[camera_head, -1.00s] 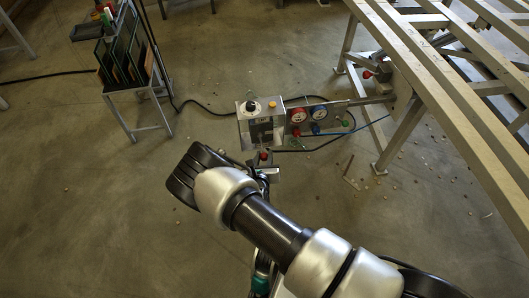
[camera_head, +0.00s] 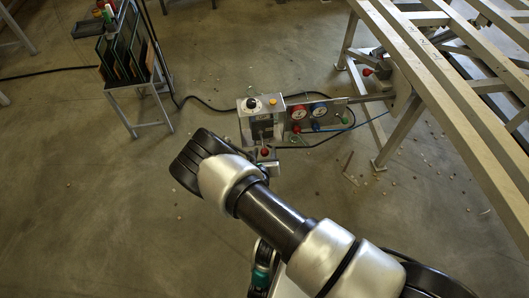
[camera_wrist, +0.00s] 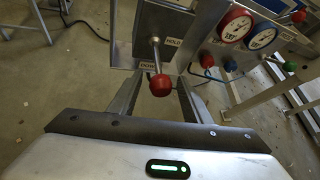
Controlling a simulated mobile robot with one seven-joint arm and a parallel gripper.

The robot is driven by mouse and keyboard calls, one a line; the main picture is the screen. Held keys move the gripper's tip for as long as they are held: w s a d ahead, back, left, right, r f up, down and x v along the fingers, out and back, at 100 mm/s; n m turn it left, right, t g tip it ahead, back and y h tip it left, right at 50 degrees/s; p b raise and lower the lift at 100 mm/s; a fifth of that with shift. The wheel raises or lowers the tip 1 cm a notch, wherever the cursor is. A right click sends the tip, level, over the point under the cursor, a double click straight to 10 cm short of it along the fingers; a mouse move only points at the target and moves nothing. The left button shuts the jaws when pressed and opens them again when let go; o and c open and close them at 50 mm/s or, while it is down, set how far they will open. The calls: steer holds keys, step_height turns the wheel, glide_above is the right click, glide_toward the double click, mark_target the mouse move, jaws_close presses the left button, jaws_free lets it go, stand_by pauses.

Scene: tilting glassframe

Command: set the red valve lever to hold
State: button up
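The red valve lever is a metal rod with a red ball knob (camera_wrist: 161,85), standing out from a grey control box (camera_wrist: 166,20). The box bears a HOLD label (camera_wrist: 172,42) right of the rod and a DOWN label (camera_wrist: 148,66) lower left. The rod's exact setting is hard to tell. My gripper (camera_wrist: 160,94) is open, its fingers left and right of the knob with gaps showing. In the head view the red knob (camera_head: 265,152) shows in front of the box, with my gripper (camera_head: 267,165) close below, partly hidden by my wrist.
A red gauge (camera_wrist: 235,27) and a blue gauge (camera_wrist: 262,38) sit on a panel right of the box, with blue and green knobs below. A slatted frame (camera_head: 440,75) stands at right. A rack of panes (camera_head: 125,55) stands upper left. Cables cross the floor.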

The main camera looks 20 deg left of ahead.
steer(key=p+v, duration=0.2)
steer(key=v, duration=1.5)
steer(key=shift+s+p, duration=0.2)
steer(key=shift+p, duration=0.1)
steer(key=shift+r, duration=0.1)
